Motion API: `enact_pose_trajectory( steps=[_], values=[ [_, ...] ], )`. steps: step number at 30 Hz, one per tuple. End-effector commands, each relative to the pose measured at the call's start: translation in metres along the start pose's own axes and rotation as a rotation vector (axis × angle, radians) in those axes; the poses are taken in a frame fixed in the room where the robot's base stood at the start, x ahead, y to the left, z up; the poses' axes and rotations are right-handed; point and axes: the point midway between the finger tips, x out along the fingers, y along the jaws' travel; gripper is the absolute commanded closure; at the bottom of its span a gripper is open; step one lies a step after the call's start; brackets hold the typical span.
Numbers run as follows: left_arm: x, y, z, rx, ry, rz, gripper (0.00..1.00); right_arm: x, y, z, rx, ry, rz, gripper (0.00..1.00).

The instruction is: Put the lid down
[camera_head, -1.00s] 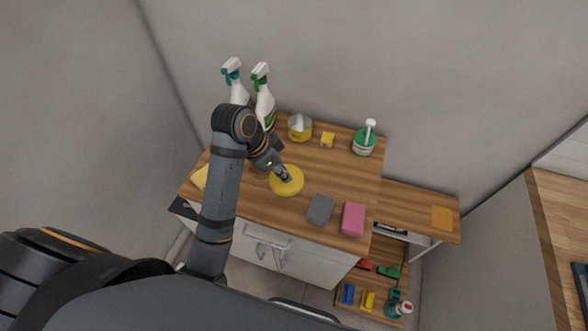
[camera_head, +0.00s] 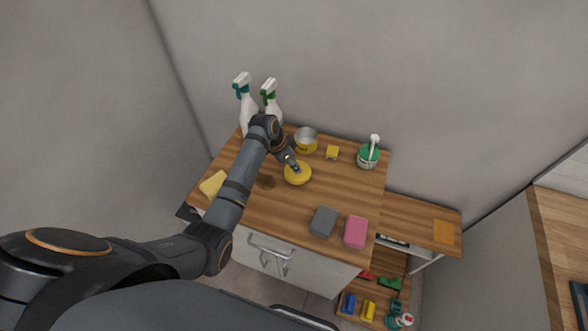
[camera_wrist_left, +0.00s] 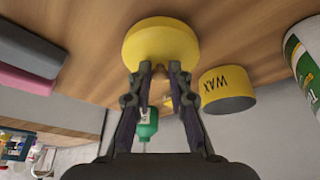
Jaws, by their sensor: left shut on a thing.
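The yellow round lid (camera_head: 298,174) is in my left gripper (camera_head: 294,163) over the wooden counter in the head view. In the left wrist view the lid (camera_wrist_left: 160,42) sits at the fingertips, and the left gripper (camera_wrist_left: 160,68) is shut on it. Whether the lid touches the counter is unclear. An open tin (camera_head: 306,142) with a yellow side stands just behind the lid; its label reads WAX in the wrist view (camera_wrist_left: 228,90). My right gripper is not in view.
Two spray bottles (camera_head: 246,108) stand at the back left. A small yellow block (camera_head: 332,153) and a green pump bottle (camera_head: 368,154) are at the back right. Grey (camera_head: 323,222) and pink (camera_head: 355,232) sponges lie in front. The counter's middle (camera_head: 340,185) is clear.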

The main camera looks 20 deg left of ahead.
Motion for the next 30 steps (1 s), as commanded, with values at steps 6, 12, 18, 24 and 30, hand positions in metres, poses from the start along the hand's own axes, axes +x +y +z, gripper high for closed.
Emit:
enact_pose_trajectory(
  steps=[6,12,18,24,30],
  values=[
    [0.025,-0.001,0.011,0.0,-0.002,0.002,1.0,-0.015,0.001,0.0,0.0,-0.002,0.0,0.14],
    [0.029,-0.001,0.012,0.0,0.0,0.0,1.0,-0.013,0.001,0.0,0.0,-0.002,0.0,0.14],
    [0.031,-0.001,0.013,0.0,-0.001,0.0,0.75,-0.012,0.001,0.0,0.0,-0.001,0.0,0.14],
    [0.031,-0.001,0.013,0.0,-0.001,0.0,0.59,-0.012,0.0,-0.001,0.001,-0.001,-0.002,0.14],
    [0.03,-0.001,0.012,0.0,-0.001,0.0,0.59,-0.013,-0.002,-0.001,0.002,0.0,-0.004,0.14]
  ],
)
